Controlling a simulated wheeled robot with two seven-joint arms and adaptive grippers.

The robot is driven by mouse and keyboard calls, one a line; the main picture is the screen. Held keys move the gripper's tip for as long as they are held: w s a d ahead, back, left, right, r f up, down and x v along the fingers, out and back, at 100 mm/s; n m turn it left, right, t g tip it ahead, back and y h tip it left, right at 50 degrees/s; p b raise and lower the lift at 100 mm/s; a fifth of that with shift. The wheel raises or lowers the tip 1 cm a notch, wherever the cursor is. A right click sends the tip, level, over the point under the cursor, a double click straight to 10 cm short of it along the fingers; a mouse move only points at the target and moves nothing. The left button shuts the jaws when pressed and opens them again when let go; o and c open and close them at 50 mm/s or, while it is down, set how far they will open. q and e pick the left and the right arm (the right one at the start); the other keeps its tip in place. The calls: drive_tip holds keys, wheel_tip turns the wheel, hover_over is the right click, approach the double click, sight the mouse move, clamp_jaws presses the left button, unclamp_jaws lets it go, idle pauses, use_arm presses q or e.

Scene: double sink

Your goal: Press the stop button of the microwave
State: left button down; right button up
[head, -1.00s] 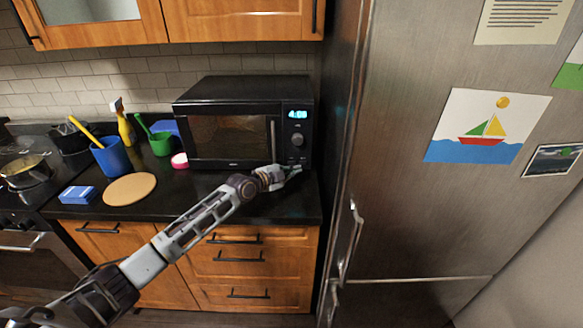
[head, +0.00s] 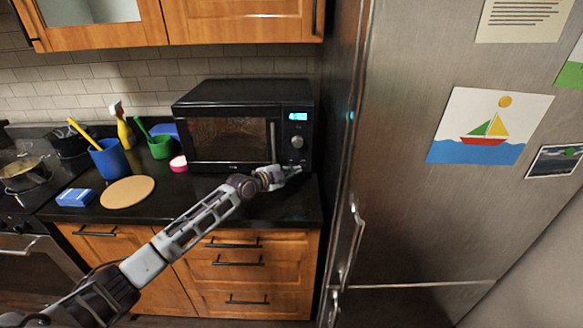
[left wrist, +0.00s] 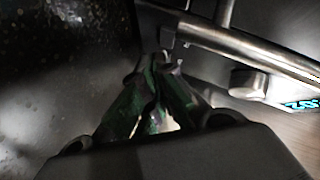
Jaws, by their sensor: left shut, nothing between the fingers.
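The black microwave (head: 222,101) stands on the counter against the tiled wall, door shut. Its control panel at the right has a lit blue display (head: 298,117) and a round knob (head: 297,142). My left gripper (head: 297,169) is shut and empty at the panel's lower end, below the knob. It covers the low part of the panel, so I cannot make out the stop button or tell whether the fingertips touch it. In the left wrist view, the closed fingers (left wrist: 160,85) are close to the microwave front, near the metal door handle (left wrist: 255,48) and the knob (left wrist: 248,83).
A tall steel fridge (head: 400,215) stands close to the right of the microwave. A pink-and-white round item (head: 178,163), a green cup (head: 160,147), a blue cup (head: 109,158) and a round board (head: 127,192) are on the counter (head: 250,208) to the left.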

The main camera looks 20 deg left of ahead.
drive_tip(key=shift+a, duration=0.8)
drive_tip(key=shift+d, duration=0.1)
use_arm(q)
drive_tip(key=shift+w+a+b, duration=0.1)
drive_tip(key=shift+w+b, duration=0.15)
drive_tip(key=shift+b, duration=0.35)
drive_tip(key=shift+w, duration=0.1)
use_arm(e)
drive_tip(key=shift+d+f, duration=0.35)
drive_tip(key=shift+f, duration=0.4)
use_arm(q)
drive_tip(key=shift+w+a+b, duration=0.15)
drive_tip(key=shift+w+b, duration=0.2)
drive_tip(key=shift+b, duration=0.4)
use_arm(e)
drive_tip(key=shift+f, duration=0.6)
use_arm(q)
drive_tip(key=shift+s+p, duration=0.25)
drive_tip(key=shift+p, duration=0.05)
use_arm(e)
drive_tip(key=shift+r, duration=0.25)
use_arm(q)
drive_tip(key=shift+s+d+p, duration=0.2)
drive_tip(key=shift+s+p, duration=0.15)
drive_tip(key=shift+s, duration=0.1)
use_arm(e)
drive_tip(key=shift+r, duration=0.35)
